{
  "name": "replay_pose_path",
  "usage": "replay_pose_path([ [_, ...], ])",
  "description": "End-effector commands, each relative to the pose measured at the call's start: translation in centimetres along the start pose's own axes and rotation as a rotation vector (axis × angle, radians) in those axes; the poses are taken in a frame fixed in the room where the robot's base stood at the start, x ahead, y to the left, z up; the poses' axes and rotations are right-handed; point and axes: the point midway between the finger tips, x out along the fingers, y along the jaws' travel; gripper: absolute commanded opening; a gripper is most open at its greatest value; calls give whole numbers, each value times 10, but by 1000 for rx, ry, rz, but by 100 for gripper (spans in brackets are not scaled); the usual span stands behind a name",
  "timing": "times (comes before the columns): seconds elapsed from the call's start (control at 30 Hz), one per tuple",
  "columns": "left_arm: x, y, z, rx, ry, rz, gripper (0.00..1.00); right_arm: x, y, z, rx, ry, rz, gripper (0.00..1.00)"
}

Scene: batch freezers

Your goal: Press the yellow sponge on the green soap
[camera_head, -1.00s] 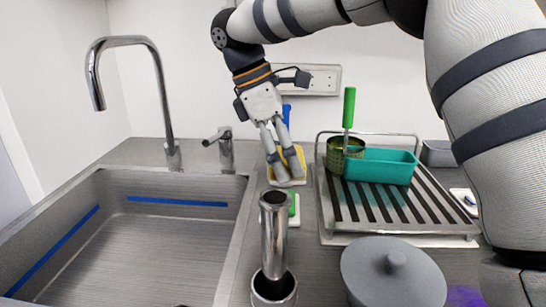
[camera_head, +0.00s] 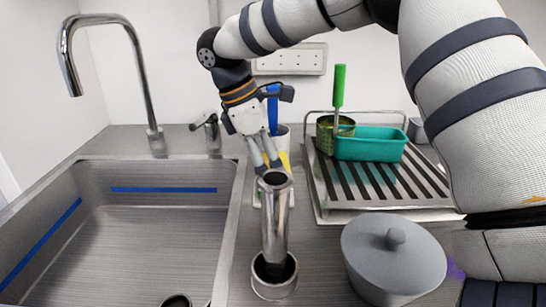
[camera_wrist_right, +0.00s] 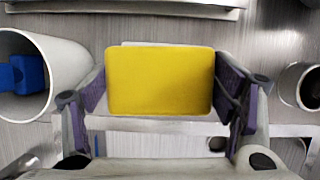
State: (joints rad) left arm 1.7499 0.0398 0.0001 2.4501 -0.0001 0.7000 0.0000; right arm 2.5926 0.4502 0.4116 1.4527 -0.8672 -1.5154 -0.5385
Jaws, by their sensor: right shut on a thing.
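The yellow sponge (camera_wrist_right: 160,80) is held between the fingers of my right gripper (camera_wrist_right: 162,88) in the right wrist view. In the head view, my right gripper (camera_head: 267,164) points down behind the upright metal cylinder, and only a little of the sponge (camera_head: 286,160) shows beside the fingers. The green soap is hidden behind the gripper and cylinder. A sliver of its white dish (camera_head: 257,199) shows left of the cylinder. I cannot tell whether the sponge touches the soap. My left gripper is not in view.
The metal cylinder (camera_head: 274,225) stands close in front of the gripper. A grey lidded pot (camera_head: 392,262) is at the front right. A drying rack (camera_head: 400,207) holds a teal container (camera_head: 371,145). The sink (camera_head: 150,240) is left. A cup with a blue-handled brush (camera_head: 273,108) stands behind.

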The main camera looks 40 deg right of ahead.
Motion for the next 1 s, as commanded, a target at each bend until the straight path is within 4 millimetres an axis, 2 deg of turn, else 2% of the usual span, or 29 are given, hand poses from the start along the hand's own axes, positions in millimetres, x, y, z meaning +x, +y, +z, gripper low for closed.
replay_pose_path([
  [1.0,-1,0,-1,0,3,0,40,5,0,-2,0,1,1,56],
])
